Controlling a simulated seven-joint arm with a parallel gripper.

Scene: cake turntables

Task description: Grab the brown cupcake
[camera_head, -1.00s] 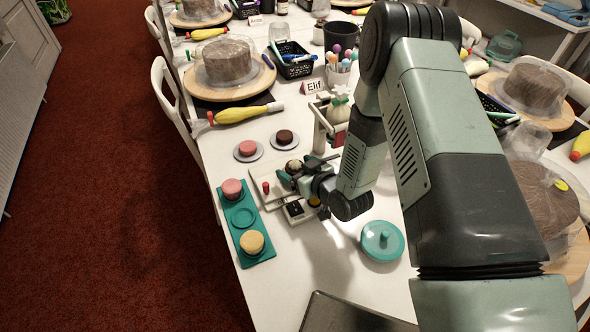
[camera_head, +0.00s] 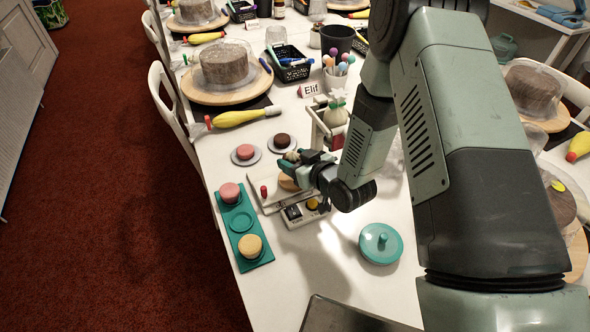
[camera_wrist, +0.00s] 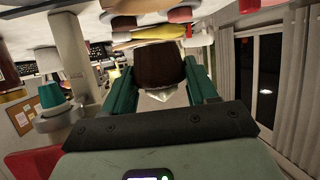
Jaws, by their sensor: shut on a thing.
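My gripper (camera_head: 294,161) is shut on the brown cupcake (camera_wrist: 160,64). In the wrist view the cupcake is a dark brown body with a pale tip, between the two green fingers (camera_wrist: 160,80). In the head view my fingers mostly hide it; only a little of its pale top (camera_head: 291,156) shows. It is held above a round tan base (camera_head: 288,183) on the small white device (camera_head: 301,214). A separate dark brown round cake (camera_head: 282,140) sits on a saucer just behind my gripper.
A pink cake (camera_head: 245,151) sits on another saucer. The teal tray (camera_head: 242,219) holds a pink cake (camera_head: 230,192) and a yellow cake (camera_head: 251,245), with its middle spot empty. A teal lid (camera_head: 381,243) lies at right. A stand with a piping bag (camera_head: 334,113) is close behind my gripper.

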